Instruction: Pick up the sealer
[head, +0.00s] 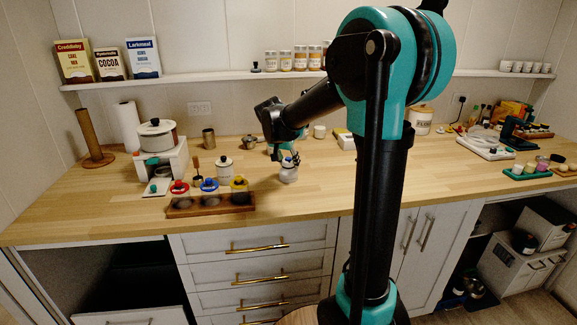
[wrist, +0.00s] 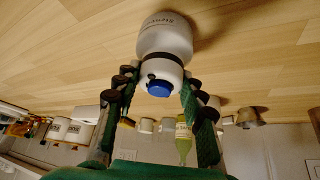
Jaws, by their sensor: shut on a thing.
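The sealer, as I take it, is a small white round-bodied thing (head: 288,174) with a dark band and a blue button on top; it stands on the wooden counter in the head view. In the wrist view, it (wrist: 165,40) is at the top middle, with print on its side too small to read. My gripper (head: 287,157) reaches down to its top. In the wrist view, my gripper's fingers (wrist: 158,82) sit on both sides of the narrow capped end, shut on it. Its base looks to be at the counter; I cannot tell whether it touches.
A wooden holder with dark wells (head: 211,204) lies front left, with red, blue and yellow rings (head: 209,185) behind it. A white lidded canister (head: 224,167) stands left of my gripper. A white stand with a pot (head: 157,136) is farther left. The counter front right of the sealer is clear.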

